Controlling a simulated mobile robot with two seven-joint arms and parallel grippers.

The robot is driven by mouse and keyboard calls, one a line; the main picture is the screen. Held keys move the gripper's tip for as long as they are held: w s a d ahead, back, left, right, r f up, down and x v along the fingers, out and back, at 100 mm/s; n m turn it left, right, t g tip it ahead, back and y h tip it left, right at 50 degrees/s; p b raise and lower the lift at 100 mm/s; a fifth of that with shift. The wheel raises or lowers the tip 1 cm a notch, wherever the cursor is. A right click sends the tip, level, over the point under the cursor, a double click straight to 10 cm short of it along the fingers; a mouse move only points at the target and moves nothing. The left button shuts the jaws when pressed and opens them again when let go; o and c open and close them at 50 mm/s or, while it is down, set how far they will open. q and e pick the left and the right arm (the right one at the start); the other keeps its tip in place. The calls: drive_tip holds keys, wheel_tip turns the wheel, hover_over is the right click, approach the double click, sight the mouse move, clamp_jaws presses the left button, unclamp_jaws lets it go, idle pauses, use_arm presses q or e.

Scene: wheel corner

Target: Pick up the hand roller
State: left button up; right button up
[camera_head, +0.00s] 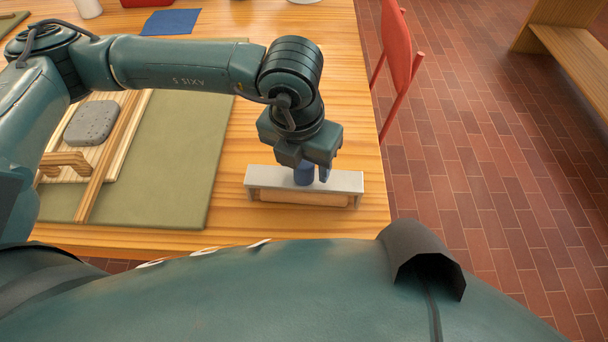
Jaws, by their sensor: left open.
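The hand roller (270,183) lies near the right front corner of the wooden table. It shows a pale grey bar on top and a light wooden cylinder (300,200) under it. A blue part, which looks like its handle, stands up at the middle of the bar. My left gripper (314,172) points down right over the roller, its fingers open at the blue part. The gripper hides some of this part, and I cannot tell whether the fingers touch it. My right gripper is not in view.
A green mat (180,185) with wooden strips and a grey speckled block (91,123) lies left of the roller. A blue cloth (171,22) lies at the back. A red chair (397,45) stands by the table's right edge.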

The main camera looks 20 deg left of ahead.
use_arm(q)
drive_tip(key=shift+f, duration=0.25)
drive_tip(key=shift+c, duration=0.6)
clamp_jaws()
